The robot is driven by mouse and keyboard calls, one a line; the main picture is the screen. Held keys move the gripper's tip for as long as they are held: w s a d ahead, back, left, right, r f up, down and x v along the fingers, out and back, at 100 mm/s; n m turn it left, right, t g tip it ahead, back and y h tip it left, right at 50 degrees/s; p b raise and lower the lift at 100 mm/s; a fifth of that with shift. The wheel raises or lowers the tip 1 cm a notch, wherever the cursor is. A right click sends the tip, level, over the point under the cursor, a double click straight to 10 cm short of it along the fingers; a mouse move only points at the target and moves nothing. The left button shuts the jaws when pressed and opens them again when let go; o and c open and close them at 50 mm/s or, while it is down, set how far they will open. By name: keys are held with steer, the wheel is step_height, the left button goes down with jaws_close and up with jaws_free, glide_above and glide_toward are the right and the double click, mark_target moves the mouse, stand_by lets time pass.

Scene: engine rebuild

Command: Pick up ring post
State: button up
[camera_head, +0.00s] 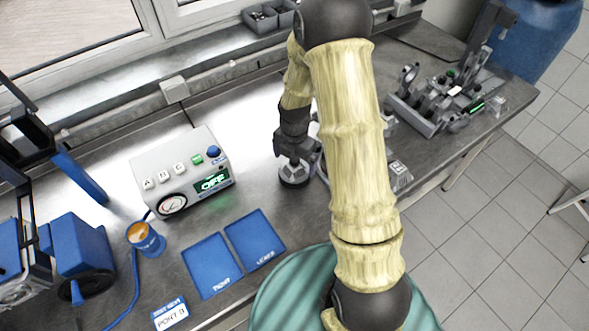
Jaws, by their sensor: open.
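My gripper (297,153) is open, low over the metal bench in the middle of the picture, pointing down. A dark round piece (294,182) stands on the bench right below it. This may be the ring post, but I cannot tell for sure. The gripper covers its upper part, and I cannot tell whether the fingers touch it. My arm hides part of the bench to the right of the gripper.
A grey control box (183,170) with a gauge and green display stands left of the gripper. Two blue mats (213,265) lie in front. A blue cup (147,240) and a blue machine (80,255) are at left. A grey fixture (440,105) stands at right.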

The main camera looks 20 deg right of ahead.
steer(key=shift+s+a+f, duration=0.1)
steer(key=shift+a+f, duration=0.15)
steer(key=shift+f, duration=0.7)
steer(key=shift+d+f, duration=0.25)
steer(key=shift+d, duration=0.05)
steer(key=shift+a, duration=0.1)
steer(key=c, duration=1.4)
